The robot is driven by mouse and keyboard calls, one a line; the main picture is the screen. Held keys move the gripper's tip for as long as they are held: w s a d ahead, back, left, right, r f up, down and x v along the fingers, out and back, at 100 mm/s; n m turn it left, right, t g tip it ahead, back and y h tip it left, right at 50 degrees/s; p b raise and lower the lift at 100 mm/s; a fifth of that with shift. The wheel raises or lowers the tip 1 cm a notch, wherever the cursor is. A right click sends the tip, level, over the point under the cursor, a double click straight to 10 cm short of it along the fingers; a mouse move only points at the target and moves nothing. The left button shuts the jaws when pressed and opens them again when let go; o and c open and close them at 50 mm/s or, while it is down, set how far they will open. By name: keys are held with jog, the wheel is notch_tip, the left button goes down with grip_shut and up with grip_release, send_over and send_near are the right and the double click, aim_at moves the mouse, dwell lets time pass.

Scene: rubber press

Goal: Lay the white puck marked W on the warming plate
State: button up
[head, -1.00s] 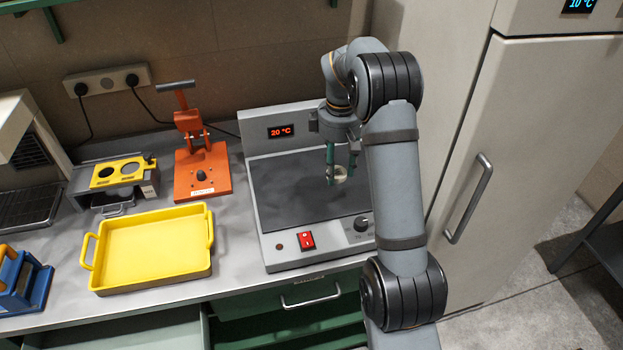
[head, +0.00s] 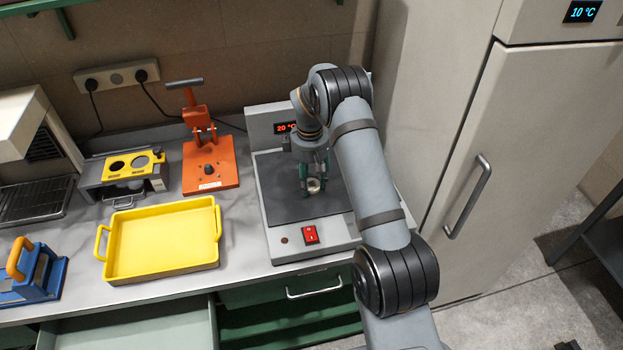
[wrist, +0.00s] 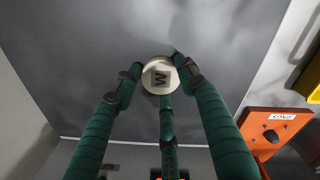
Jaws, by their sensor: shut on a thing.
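The white puck (wrist: 160,76) marked W is held between the green fingertips of my gripper (wrist: 160,85) in the wrist view. In the head view the puck (head: 314,185) shows as a small pale disc at the tips of my gripper (head: 312,181). The warming plate (head: 275,200) is a dark flat surface on a grey housing. The puck is over the middle of this plate; whether it touches the surface I cannot tell. The plate's display (head: 284,127) is partly hidden by my arm and shows 20. The red switch (head: 310,234) is on its front.
A yellow tray (head: 161,272) and an orange hand press (head: 212,178) stand left of the warming plate. A yellow-topped holder (head: 134,163) with round holes is farther left. A tall cabinet (head: 520,110) reading 10 °C stands at the right.

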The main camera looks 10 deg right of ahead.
aim_at(311, 186)
jog(key=shift+f, duration=0.1)
jog(key=o, duration=1.1)
jog(key=shift+r, duration=0.25)
jog(key=shift+w+r, duration=0.1)
jog(key=shift+r, duration=0.25)
notch_tip(311, 186, up, 11)
jog(key=b, duration=0.1)
jog(key=shift+s+a+b, duration=0.15)
jog(key=shift+s+b, duration=0.15)
jog(key=shift+b, duration=0.1)
